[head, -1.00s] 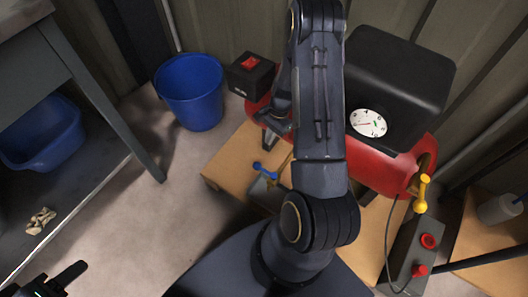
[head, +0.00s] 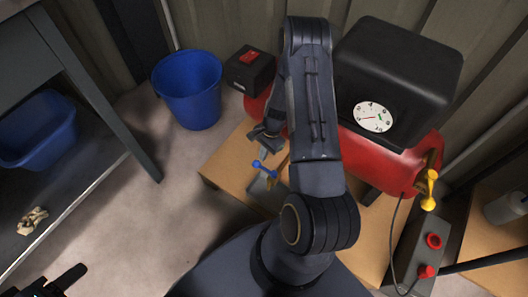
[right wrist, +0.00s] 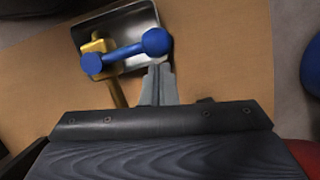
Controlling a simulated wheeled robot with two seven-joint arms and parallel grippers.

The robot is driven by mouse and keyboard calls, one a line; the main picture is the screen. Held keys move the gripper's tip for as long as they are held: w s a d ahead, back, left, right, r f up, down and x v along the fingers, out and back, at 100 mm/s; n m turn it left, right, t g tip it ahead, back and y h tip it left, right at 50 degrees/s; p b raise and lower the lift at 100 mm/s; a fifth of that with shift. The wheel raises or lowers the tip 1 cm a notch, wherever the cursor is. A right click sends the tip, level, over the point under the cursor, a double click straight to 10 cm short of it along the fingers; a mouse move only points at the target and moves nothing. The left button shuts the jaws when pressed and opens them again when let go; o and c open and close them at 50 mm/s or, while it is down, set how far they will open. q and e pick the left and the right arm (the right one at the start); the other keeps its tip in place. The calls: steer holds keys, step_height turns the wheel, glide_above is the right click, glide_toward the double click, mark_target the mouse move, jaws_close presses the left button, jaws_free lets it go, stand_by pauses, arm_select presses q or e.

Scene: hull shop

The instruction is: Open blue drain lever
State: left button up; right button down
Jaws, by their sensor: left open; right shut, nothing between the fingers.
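The blue drain lever (head: 264,169) has a ball at each end and sits on a brass valve below the red tank (head: 392,165). In the right wrist view the lever (right wrist: 124,53) lies across the brass valve (right wrist: 97,44), over a metal tray (right wrist: 143,22). My right gripper (head: 262,137) is just behind the lever in the head view. In the right wrist view its shut, empty fingertips (right wrist: 160,70) are close below the lever's larger-looking ball; I cannot tell whether they touch. My left gripper (head: 68,279) is open at the bottom left, partly out of frame, far from the lever.
The tank stands on a cardboard-coloured board (head: 228,172) with a black housing and dial (head: 373,116) above it. A yellow lever (head: 430,190) and a box with red knobs (head: 434,241) are at the right. A blue bucket (head: 188,91) stands on the floor at the left.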

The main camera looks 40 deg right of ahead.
steer(key=shift+a+n, duration=0.4)
steer(key=shift+n, duration=0.1)
steer(key=a+n+g, duration=0.1)
steer(key=a+n, duration=0.1)
steer(key=n, duration=0.1)
steer(key=s+a+n+g+h+p, duration=0.1)
steer(key=s+a+n, duration=0.4)
steer(key=n, duration=0.7)
steer(key=shift+a+g+h, duration=0.6)
steer(key=shift+h, duration=0.5)
steer(key=shift+s+n, duration=0.15)
steer(key=shift+n, duration=0.15)
steer(key=shift+r+p, duration=0.1)
steer(key=shift+p, duration=0.25)
